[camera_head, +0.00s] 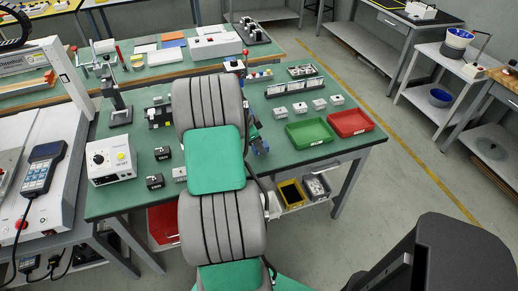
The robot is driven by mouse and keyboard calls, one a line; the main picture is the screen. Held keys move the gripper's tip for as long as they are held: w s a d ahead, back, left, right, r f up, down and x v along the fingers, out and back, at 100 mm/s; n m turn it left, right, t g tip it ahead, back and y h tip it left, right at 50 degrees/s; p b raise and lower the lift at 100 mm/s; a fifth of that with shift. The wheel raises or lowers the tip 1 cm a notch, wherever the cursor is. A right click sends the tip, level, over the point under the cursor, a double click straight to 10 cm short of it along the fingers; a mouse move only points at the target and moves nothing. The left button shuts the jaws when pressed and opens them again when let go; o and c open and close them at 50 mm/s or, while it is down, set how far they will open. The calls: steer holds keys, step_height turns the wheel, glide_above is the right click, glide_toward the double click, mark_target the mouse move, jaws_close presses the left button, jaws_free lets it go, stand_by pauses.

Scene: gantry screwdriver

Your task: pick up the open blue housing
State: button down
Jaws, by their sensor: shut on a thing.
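My arm crosses the middle of the view and hides part of the green-topped table. Only a small part of my gripper (256,138) shows, just right of the green arm link. It is shut on a small blue piece (261,149), which appears to be the blue housing. The fingertips, most of the housing and its open side are hidden or too small to make out. I cannot tell whether the housing touches the table (275,177).
A green tray (310,132) and a red tray (350,122) stand on the right of the table. Several small white boxes (299,109) sit behind them. A white control box (110,160) and small black blocks (155,182) are on the left. Yellow and grey bins (291,195) are below.

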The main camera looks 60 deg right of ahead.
steer(key=s+a+r, duration=0.3)
steer(key=a+r, duration=1)
steer(key=r, duration=0.1)
steer(key=shift+s+a+p, duration=0.25)
steer(key=shift+s+p, duration=0.1)
steer(key=shift+p, duration=0.05)
